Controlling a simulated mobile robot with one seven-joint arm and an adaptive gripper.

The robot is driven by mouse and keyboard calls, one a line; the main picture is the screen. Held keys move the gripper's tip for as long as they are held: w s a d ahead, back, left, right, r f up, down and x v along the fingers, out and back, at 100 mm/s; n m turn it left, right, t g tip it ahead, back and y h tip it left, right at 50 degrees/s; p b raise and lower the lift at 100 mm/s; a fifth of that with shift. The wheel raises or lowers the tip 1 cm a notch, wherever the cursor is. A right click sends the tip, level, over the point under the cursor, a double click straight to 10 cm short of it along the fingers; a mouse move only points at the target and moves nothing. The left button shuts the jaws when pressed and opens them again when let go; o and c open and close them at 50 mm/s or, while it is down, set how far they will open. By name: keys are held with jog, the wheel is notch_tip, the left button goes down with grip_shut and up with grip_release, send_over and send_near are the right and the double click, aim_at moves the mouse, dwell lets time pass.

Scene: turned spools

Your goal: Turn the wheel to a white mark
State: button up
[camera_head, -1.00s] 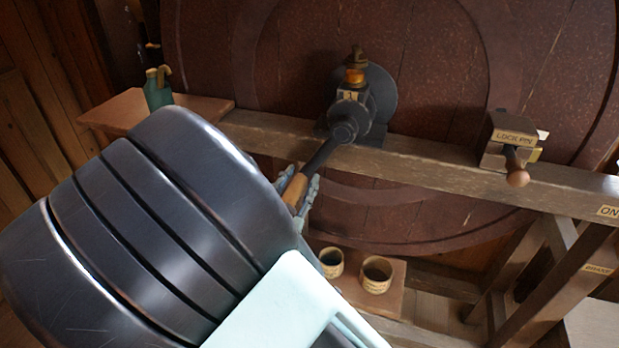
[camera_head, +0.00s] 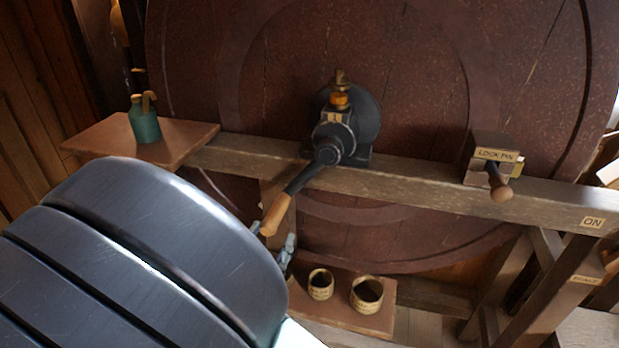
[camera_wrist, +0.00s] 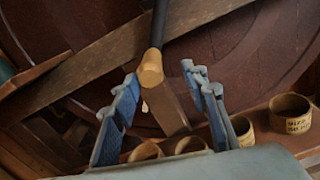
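The big red-brown wheel (camera_head: 420,80) fills the back of the head view behind a wooden beam. At its hub is a dark crank (camera_head: 327,155) whose arm slopes down left to a wooden handle (camera_head: 277,215). My gripper (camera_head: 271,243) is at the lower end of this handle, partly hidden behind my wrist. In the wrist view my gripper (camera_wrist: 160,75) is open, its two blue fingers apart. The handle's end (camera_wrist: 150,70) shows between and just beyond the fingertips, not gripped. I cannot make out a white mark on the wheel.
A lock pin block (camera_head: 495,155) with a knob sits on the wooden beam (camera_head: 420,188) at right. ON and brake labels are further right. A green oil can (camera_head: 144,122) stands on the left shelf (camera_head: 90,143). Labelled cups (camera_head: 367,294) stand on a low shelf.

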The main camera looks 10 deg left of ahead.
jog(key=shift+s, duration=0.6)
jog(key=s+a+p, duration=0.1)
jog(key=s, duration=1.1)
jog(key=shift+s, duration=0.2)
dwell(0.5)
jog(key=shift+p, duration=0.3)
